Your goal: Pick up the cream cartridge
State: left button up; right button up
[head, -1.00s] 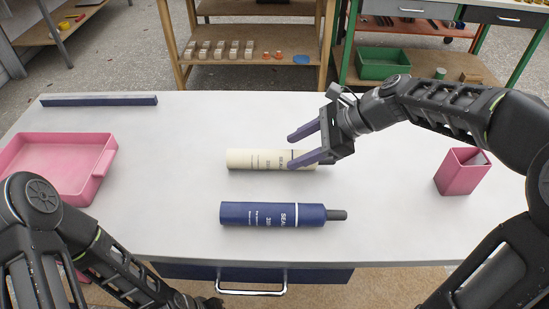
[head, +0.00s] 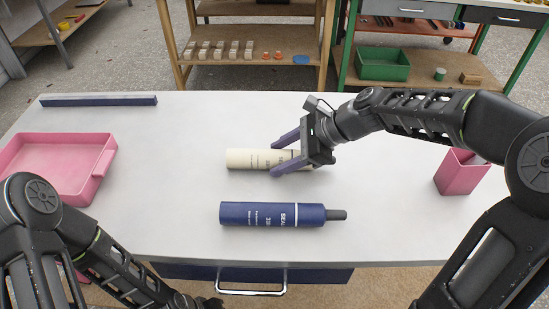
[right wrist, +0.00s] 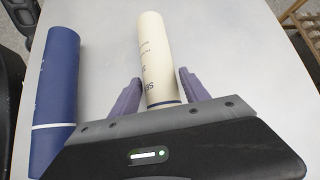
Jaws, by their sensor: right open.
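The cream cartridge (head: 247,158) lies on its side on the white table, its right end hidden by my right gripper in the head view. My right gripper (head: 275,157) is open, with its two purple fingers on either side of the cartridge near its right end. In the right wrist view the cream cartridge (right wrist: 155,60) runs between the fingers (right wrist: 155,90), with a gap visible at each side. My left gripper is not clearly in view; only my left arm shows at the lower left.
A blue cartridge (head: 270,214) lies parallel in front of the cream one; it also shows in the right wrist view (right wrist: 58,100). A pink tray (head: 97,178) is at the left, a pink cup (head: 460,175) at the right, and a dark blue bar (head: 98,100) at the back left.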

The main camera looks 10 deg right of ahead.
jog(key=shift+c, duration=0.2)
grip_shut()
dwell(0.4)
